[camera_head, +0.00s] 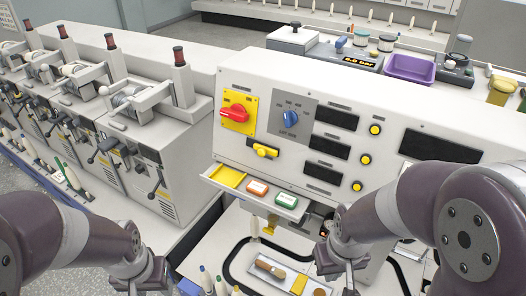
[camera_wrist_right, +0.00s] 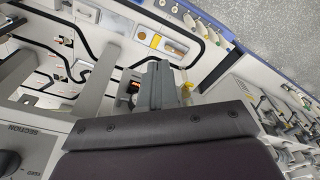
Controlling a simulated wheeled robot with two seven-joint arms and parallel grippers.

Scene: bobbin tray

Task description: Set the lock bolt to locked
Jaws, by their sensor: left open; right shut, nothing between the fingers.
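A small yellow bolt-like handle (camera_head: 264,150) on a dark mount sits on the front of the white control panel (camera_head: 240,88), below the red rotary switch (camera_head: 235,113). It looks roughly sideways; its exact setting is too small to read. Another yellow part (camera_head: 268,226) shows under the pulled-out drawer. I cannot tell for sure which one is the lock bolt. My right gripper (camera_head: 345,270) is shut and empty, low in front of the panel, apart from both; its fingers show in the right wrist view (camera_wrist_right: 160,85). My left gripper (camera_head: 135,288) is open at the bottom edge, partly cut off.
The drawer (camera_head: 215,172) with orange and green buttons juts out under the panel. A tray (camera_head: 262,280) with small parts lies on the white worktop below. Spinning machines with levers stand at left.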

